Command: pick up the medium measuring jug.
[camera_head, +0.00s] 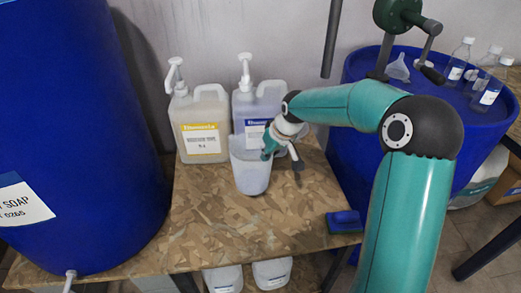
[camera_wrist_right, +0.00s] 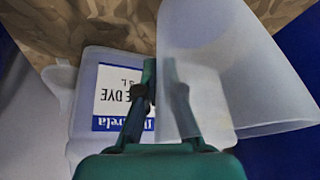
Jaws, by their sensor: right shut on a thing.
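The measuring jug (camera_head: 250,175) is a translucent whitish, open-topped vessel in front of the pump bottles, above the wooden table (camera_head: 215,235). I cannot tell whether its base touches the board. My right gripper (camera_head: 268,152) is at the jug's right side near the rim. In the right wrist view the jug (camera_wrist_right: 235,65) fills the right half, and the fingers (camera_wrist_right: 162,85) are shut on its wall, one finger showing through the translucent plastic. My left gripper is not in view.
A pump bottle with a yellow label (camera_head: 202,130) and one with a blue label (camera_head: 258,105) stand behind the jug. A big blue drum (camera_head: 75,120) is at left. Another blue drum (camera_head: 355,150) at right carries small bottles (camera_head: 489,85) and a funnel (camera_head: 398,69). The table's front is mostly clear.

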